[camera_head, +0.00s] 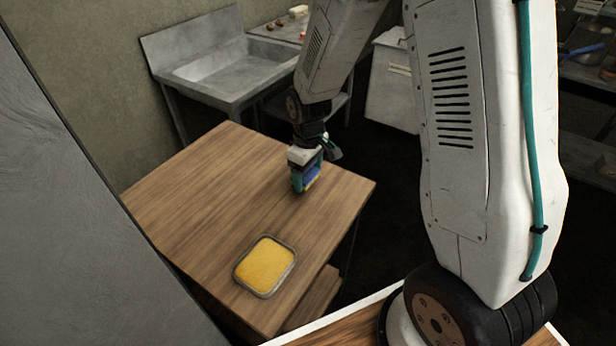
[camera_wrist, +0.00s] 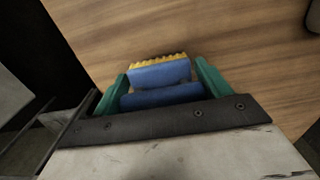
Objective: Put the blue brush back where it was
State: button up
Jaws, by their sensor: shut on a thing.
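The blue brush (camera_wrist: 160,75) has a blue body and a yellow bristle edge. My gripper (camera_wrist: 158,84) is shut on it, with a green finger on each side of the blue body in the wrist view. In the head view my gripper (camera_head: 306,174) points down at the right part of the wooden table, and the brush (camera_head: 309,175) shows between its fingers. The brush is at or just above the tabletop (camera_head: 200,195); I cannot tell whether it touches.
A grey-rimmed tray of yellow stuff (camera_head: 265,265) lies on the table's near part. The table between it and my gripper is clear. A metal sink (camera_head: 225,68) stands behind, with a white cabinet (camera_head: 392,85) to its right. A grey panel (camera_head: 70,200) fills the left side.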

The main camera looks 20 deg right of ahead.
jog(key=shift+f, duration=0.9)
jog(key=shift+f, duration=0.1)
jog(key=o, duration=1)
jog(key=shift+o, duration=0.2)
